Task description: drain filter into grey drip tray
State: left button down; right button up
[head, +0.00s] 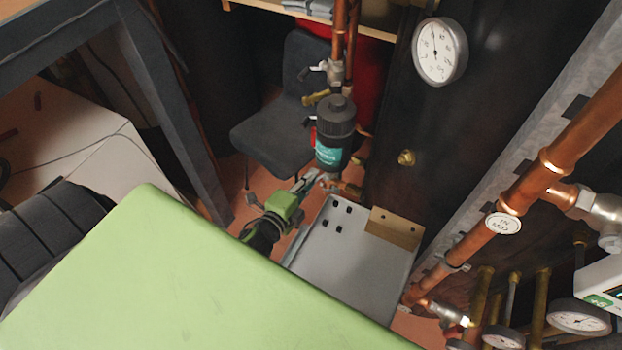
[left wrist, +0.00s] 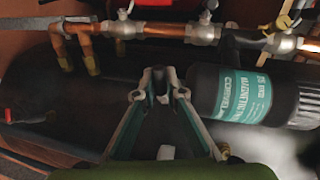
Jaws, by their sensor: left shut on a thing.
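The filter (head: 335,135) is a black canister with a ridged cap and a teal label, upright on the copper pipework. In the left wrist view the filter (left wrist: 245,95) lies to the right of my fingers. My left gripper (head: 314,180) is just below the filter in the head view. In the left wrist view its fingertips (left wrist: 161,84) are closed on a small dark part, which I cannot identify clearly. A light grey panel (head: 345,275) lies right of and below the gripper; I cannot tell if it is the drip tray. My right gripper is not in view.
A dark chair (head: 280,130) stands behind the filter. Copper pipes (head: 500,215) with gauges run along the right side. A round gauge (head: 439,52) is at the top right. A brass valve (head: 407,157) sits on the dark tank. A dark metal frame (head: 165,95) stands at the left.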

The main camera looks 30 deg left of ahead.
pick_arm(q)
jog(key=shift+r+m, duration=0.2)
jog(key=shift+m, duration=0.3)
jog(key=c, duration=2.1)
grip_release()
